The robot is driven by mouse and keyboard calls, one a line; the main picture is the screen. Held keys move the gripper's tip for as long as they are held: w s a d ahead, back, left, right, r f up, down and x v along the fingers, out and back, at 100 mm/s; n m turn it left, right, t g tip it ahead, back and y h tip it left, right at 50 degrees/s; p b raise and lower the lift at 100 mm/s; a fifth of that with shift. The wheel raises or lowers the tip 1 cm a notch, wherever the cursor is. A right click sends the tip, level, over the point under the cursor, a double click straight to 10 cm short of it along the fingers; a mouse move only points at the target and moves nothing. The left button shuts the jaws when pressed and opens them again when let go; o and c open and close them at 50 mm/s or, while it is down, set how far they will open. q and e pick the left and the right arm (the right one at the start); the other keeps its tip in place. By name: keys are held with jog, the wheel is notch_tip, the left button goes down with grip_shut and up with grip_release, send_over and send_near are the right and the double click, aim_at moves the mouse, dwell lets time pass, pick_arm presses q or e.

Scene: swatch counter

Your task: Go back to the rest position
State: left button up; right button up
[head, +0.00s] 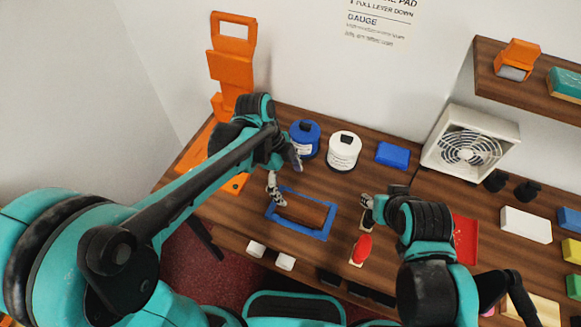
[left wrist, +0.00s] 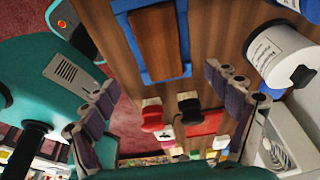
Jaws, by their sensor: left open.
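My left gripper (head: 284,181) is open and empty, above the counter at the left end of a blue rectangular frame (head: 326,221). Its two fingers stand wide apart in the left wrist view (left wrist: 165,98), with nothing between them. My right gripper (head: 369,209) is low over the counter, right of the frame, near a red-topped stamp-like piece (head: 362,248). I cannot make out its jaw opening.
A blue pot (head: 305,139) and a white pot (head: 343,151) stand just behind my left gripper. An orange lever stand (head: 231,70) is at the back left. A blue block (head: 393,155), a fan (head: 470,148) and a red tray (head: 466,240) are to the right. A shelf (head: 490,60) overhangs the back right.

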pick_arm(q)
jog(key=s+a+r+n+t+y, duration=0.1)
jog(key=s+a+r+n+t, duration=0.1)
jog(key=a+n, duration=0.5)
jog(key=s+a+r+n+t+y, duration=0.2)
jog(key=s+a+n+t, duration=0.2)
jog(key=n, duration=1)
jog(key=a+t, duration=0.2)
jog(key=a, duration=0.1)
jog(key=shift+s+r+n, duration=0.15)
jog(key=shift+r+n, duration=0.15)
jog(key=shift+r, duration=0.1)
